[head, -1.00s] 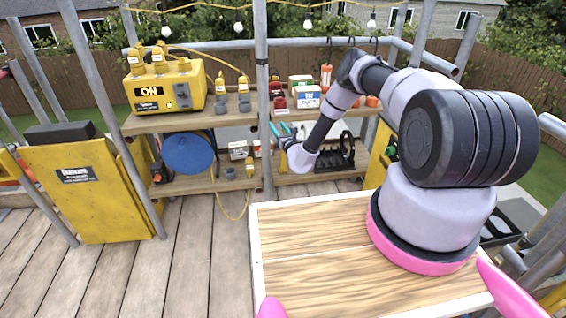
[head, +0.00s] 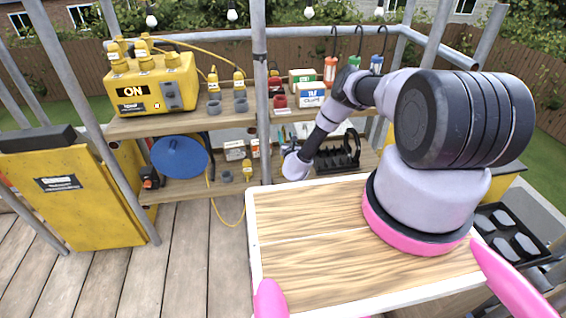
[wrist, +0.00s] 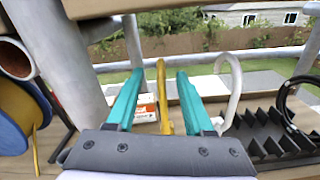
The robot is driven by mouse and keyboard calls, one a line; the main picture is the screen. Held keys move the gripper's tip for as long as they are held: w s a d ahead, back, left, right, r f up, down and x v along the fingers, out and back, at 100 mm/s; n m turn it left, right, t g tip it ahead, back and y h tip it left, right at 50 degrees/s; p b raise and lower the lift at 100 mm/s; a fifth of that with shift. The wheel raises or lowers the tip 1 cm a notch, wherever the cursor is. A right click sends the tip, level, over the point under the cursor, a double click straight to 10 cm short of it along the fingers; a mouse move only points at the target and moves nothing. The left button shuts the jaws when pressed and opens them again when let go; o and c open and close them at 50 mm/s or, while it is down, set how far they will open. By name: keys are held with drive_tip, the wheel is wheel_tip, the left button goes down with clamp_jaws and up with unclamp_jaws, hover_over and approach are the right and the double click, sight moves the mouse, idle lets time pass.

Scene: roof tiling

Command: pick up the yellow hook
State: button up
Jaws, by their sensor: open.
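The yellow hook (wrist: 163,105) shows in the wrist view as a narrow upright yellow piece between the two teal fingers of my gripper (wrist: 157,78). There is a gap on each side of it, so the fingers are open and not closed on it. Its lower end is hidden behind the grey palm, and I cannot tell how deep it sits between the fingers. In the head view, my gripper (head: 291,134) reaches in at the lower right shelf, and the yellow hook cannot be made out there.
A white hook (wrist: 231,90) stands just right of the fingers, with a black toothed rack (wrist: 272,138) beyond. A grey post (wrist: 62,55) and a blue-yellow reel (wrist: 22,110) are at left. An upper shelf board (wrist: 130,6) hangs above. The wooden tabletop (head: 310,225) is clear.

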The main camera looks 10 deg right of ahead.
sight(284, 129)
drive_tip(key=w, duration=0.8)
drive_tip(key=shift+w+d+r, duration=0.1)
drive_tip(key=shift+w, duration=0.2)
clamp_jaws()
idle(1.1)
